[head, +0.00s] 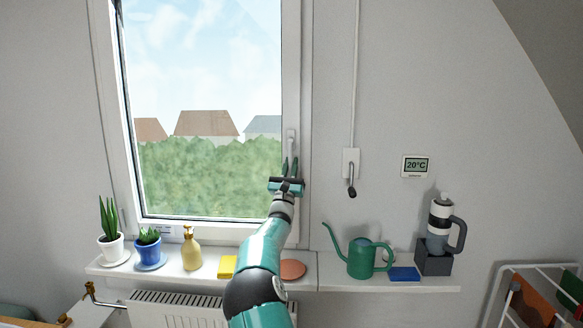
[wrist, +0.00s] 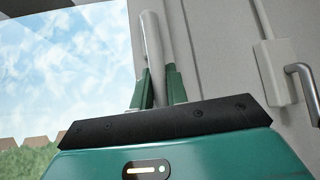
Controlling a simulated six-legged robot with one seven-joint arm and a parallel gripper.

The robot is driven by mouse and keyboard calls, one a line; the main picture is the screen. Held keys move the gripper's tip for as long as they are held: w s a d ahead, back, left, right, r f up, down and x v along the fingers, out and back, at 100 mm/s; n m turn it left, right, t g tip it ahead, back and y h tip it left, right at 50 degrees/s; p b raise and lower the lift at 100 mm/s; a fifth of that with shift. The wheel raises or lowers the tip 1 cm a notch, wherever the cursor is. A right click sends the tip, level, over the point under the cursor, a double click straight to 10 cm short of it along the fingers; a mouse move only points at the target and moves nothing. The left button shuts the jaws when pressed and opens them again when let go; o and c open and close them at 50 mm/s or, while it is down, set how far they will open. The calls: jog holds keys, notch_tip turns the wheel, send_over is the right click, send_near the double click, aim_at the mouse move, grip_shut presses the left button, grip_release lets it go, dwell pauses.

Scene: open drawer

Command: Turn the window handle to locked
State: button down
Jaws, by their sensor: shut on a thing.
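The white window handle (head: 291,140) is on the right side of the window frame (head: 292,60). In the wrist view the pale handle (wrist: 153,50) runs nearly upright, leaning slightly, down between my green fingers. My gripper (head: 290,165) is at the handle, and its fingers are shut on it; my gripper also shows in the wrist view (wrist: 158,85). The lower part of the handle is hidden by my fingers and the dark gripper plate.
The sill (head: 330,284) below holds two potted plants, a yellow bottle (head: 192,250), a yellow block (head: 227,266), a green watering can (head: 361,258) and a blue block (head: 404,274). A white crank box (head: 350,163) is on the wall right of the handle. The wall around the thermostat (head: 416,166) is clear.

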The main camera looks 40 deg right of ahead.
jog(key=shift+r, duration=0.15)
jog(key=c, duration=1.4)
grip_release()
jog(key=shift+s, duration=0.1)
jog(key=v, duration=1.4)
jog(key=shift+d, duration=0.15)
